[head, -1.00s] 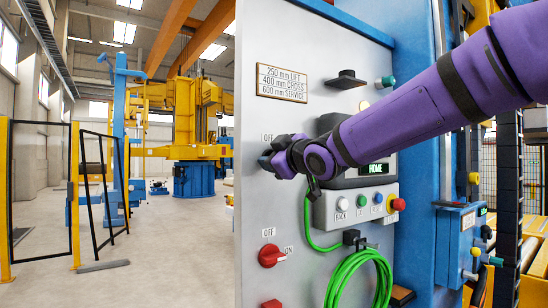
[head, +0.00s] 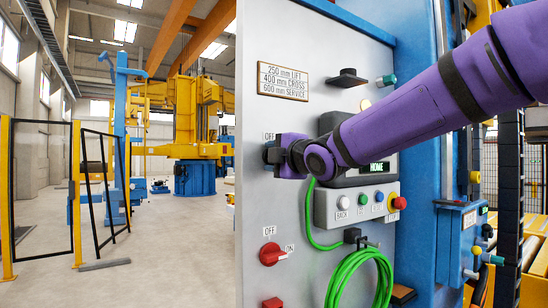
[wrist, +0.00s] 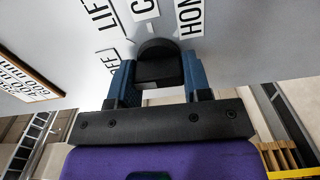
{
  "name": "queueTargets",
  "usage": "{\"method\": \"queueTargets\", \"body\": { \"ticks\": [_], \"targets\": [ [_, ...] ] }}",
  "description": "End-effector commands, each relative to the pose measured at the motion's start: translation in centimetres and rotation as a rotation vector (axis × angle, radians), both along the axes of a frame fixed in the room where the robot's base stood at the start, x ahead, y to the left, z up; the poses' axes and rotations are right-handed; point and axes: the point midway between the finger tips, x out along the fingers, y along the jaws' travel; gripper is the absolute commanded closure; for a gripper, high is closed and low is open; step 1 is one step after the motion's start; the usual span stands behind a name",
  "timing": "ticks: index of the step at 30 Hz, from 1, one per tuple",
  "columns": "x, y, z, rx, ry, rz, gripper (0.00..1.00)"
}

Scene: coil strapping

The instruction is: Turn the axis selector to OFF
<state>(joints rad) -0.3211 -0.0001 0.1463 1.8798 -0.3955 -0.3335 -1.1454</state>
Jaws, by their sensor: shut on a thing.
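The axis selector is a black knob (wrist: 158,64) on the grey panel, seen in the wrist view. My gripper (wrist: 157,76) has a blue finger on each side of it and is shut on it. Labels stand around the knob: the OFF label (wrist: 109,62) to its left, the LIFT label (wrist: 103,12) further up, one starting with C above, and HOME, partly cut off, at upper right. In the head view my gripper (head: 271,155) is against the panel just below an OFF label (head: 269,137) and hides the knob. I cannot tell exactly which label the knob points to.
A red rotary switch (head: 271,254) and a coiled green cable (head: 358,282) are below. A black handle (head: 347,79) juts out above.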

Motion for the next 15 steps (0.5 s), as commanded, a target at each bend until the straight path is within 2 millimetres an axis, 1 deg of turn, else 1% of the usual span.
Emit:
{"method": "queueTargets", "body": {
  "ticks": [6, 15],
  "targets": [
    [-0.02, 0.05, -0.16, -0.044, -0.027, 0.001, 0.79],
    [-0.02, 0.05, -0.19, -0.056, -0.034, 0.001, 0.79]
  ]
}}
